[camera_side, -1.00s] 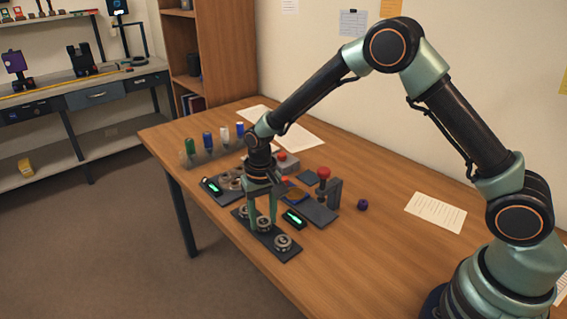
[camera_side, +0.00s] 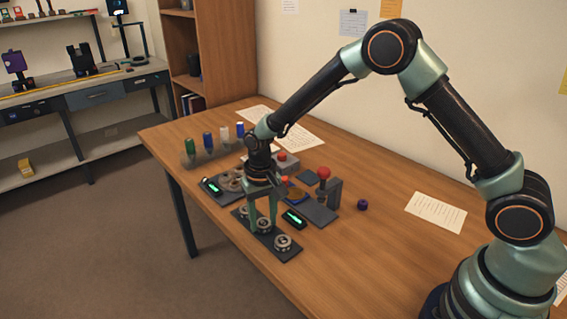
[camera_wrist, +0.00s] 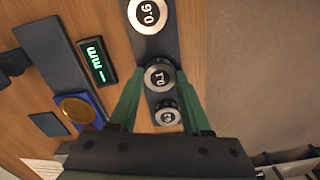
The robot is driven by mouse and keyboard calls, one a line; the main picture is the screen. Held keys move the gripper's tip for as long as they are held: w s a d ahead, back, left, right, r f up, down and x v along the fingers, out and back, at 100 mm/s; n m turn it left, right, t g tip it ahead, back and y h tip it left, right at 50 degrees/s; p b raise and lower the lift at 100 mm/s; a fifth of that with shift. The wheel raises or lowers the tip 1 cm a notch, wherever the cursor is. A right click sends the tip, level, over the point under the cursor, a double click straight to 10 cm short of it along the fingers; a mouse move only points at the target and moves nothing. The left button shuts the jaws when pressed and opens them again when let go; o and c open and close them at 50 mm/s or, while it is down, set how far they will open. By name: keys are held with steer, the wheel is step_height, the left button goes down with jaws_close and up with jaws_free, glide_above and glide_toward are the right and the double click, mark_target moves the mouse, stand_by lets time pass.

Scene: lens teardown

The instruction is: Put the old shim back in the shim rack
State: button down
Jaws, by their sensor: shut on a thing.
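The shim rack (camera_side: 271,239) is a dark strip near the table's front edge, bearing round metal shims with dark labelled centres. In the wrist view its dark strip (camera_wrist: 186,28) runs from the top towards my gripper. My gripper (camera_side: 263,222) points down over the rack's middle place. In the wrist view my gripper (camera_wrist: 159,77) has its green fingers on both sides of a metal shim (camera_wrist: 148,84), shut on it. This shim is around or just above the middle labelled post; I cannot tell which. Another shim (camera_side: 283,242) sits at the near end, and one is partly hidden behind the fingers.
A small green-lit display (camera_side: 293,218) stands beside the rack. Behind are a fixture with a red knob (camera_side: 324,173), a second dark tray (camera_side: 215,188) with rings, and a holder with several coloured handles (camera_side: 208,140). The table's right side is mostly clear.

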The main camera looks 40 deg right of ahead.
steer(key=shift+f, duration=0.15)
jaws_free()
steer(key=shift+r, duration=3.5)
steer(key=shift+d+r, duration=0.15)
steer(key=shift+r, duration=0.25)
steer(key=s+d+r+n+t, duration=0.1)
steer(key=s+d+r+t, duration=0.1)
steer(key=s+d+r, duration=0.3)
steer(key=s+d+r+n+t, duration=0.2)
steer(key=s+d+r, duration=0.3)
steer(key=s+r, duration=0.6)
steer(key=shift+s+t, duration=0.55)
steer(key=shift+t, duration=0.25)
